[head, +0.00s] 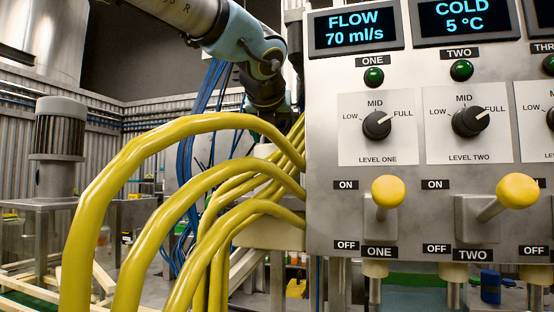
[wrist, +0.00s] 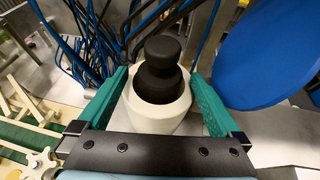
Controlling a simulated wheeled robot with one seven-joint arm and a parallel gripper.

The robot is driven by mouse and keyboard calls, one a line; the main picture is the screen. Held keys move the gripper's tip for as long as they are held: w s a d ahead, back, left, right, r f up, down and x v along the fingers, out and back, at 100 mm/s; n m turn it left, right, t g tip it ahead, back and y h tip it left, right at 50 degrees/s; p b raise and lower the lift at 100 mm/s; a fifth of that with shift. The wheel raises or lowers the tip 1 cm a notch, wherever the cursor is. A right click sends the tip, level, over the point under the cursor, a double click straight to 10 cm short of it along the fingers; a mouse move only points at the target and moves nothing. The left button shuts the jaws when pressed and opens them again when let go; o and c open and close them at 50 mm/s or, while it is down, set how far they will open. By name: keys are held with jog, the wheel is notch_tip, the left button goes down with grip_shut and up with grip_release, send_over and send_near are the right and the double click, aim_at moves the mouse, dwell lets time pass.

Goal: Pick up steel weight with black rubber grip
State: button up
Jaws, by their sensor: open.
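In the wrist view, a black stepped knob (wrist: 160,70), seemingly the black rubber grip of the weight, stands up out of a cream-coloured round cup or collar (wrist: 158,118). I see no bare steel; any lower part is hidden inside the cup. My gripper (wrist: 159,78) is open, with one teal finger on the left and one on the right of the cup and knob. Whether either finger touches the cup, I cannot tell. The head view shows my arm at the top, but the weight and my fingers cannot be made out there.
In the wrist view, a large blue disc (wrist: 268,50) is close on the right, and blue and black cables (wrist: 92,40) run behind the cup. In the head view, thick yellow hoses (head: 150,135) and a control panel (head: 430,180) with yellow-knobbed levers fill the front.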

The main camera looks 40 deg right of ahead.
grip_shut()
dwell(0.7)
